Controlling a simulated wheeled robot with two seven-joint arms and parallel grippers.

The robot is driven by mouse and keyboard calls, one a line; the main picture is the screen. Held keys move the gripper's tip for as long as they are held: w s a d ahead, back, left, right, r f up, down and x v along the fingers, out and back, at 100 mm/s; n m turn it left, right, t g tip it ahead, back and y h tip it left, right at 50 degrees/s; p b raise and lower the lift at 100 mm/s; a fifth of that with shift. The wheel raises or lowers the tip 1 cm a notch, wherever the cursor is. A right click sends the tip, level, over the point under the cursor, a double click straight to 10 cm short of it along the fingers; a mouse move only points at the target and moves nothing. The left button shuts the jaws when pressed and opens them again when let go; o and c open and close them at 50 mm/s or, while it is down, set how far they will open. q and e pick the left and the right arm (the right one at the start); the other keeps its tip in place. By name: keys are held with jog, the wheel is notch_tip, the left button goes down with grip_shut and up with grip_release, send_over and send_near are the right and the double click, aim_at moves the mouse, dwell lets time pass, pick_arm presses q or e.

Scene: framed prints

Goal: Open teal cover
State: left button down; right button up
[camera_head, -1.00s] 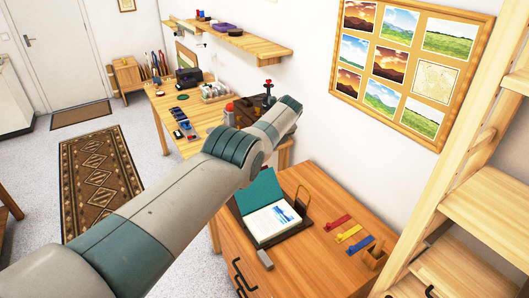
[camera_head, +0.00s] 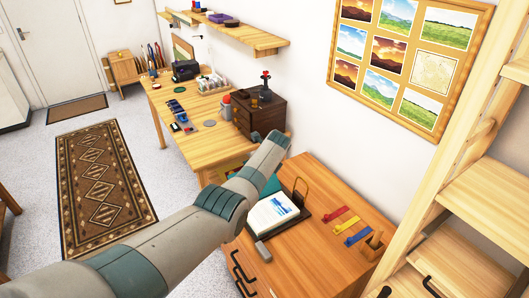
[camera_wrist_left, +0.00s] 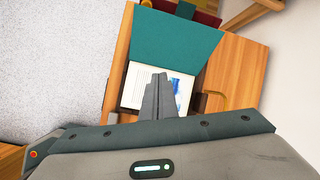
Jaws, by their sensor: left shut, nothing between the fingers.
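The teal cover (camera_wrist_left: 175,42) stands open, away from the white printed page (camera_wrist_left: 138,84), in the left wrist view. In the head view the page (camera_head: 270,213) lies bare in a dark tray on the wooden cabinet, and only bits of the cover (camera_head: 272,184) show behind my arm. My left gripper (camera_wrist_left: 159,78) is shut and empty; its fingertips appear over the page, near the cover's lower edge. I cannot tell whether they touch it. My arm hides the gripper in the head view. My right gripper is not in view.
A metal hoop (camera_head: 299,192) stands at the tray's right, and a small grey block (camera_head: 262,251) at its front. Red, yellow and blue strips (camera_head: 345,227) lie to the right on the cabinet top (camera_head: 312,252). A dark drawer box (camera_head: 258,115) stands behind on the desk.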

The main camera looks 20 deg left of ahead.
pick_arm(q)
jog(key=s+d+f+n+g+h+b, duration=0.1)
jog(key=s+f+n+b, duration=0.5)
jog(key=s+f, duration=1.8)
jog(key=s+d+f+n+g+h+b, duration=0.2)
jog(key=s+f+n, duration=0.6)
jog(key=s+f, duration=1.7)
jog(key=s+f+n+b, duration=0.1)
jog(key=s+f+b, duration=0.1)
jog(key=s+f, duration=0.3)
jog(key=s+a+f+n+b, duration=0.1)
jog(key=s+f, duration=0.5)
jog(key=s, duration=0.8)
jog(key=s+a+f+n+b, duration=0.1)
jog(key=s+f+n+b, duration=0.2)
jog(key=s, duration=0.7)
notch_tip(320, 180, down, 2)
jog(key=shift+a+f+h+b, duration=0.2)
jog(key=shift+f+h+b, duration=0.1)
jog(key=shift+b, duration=0.3)
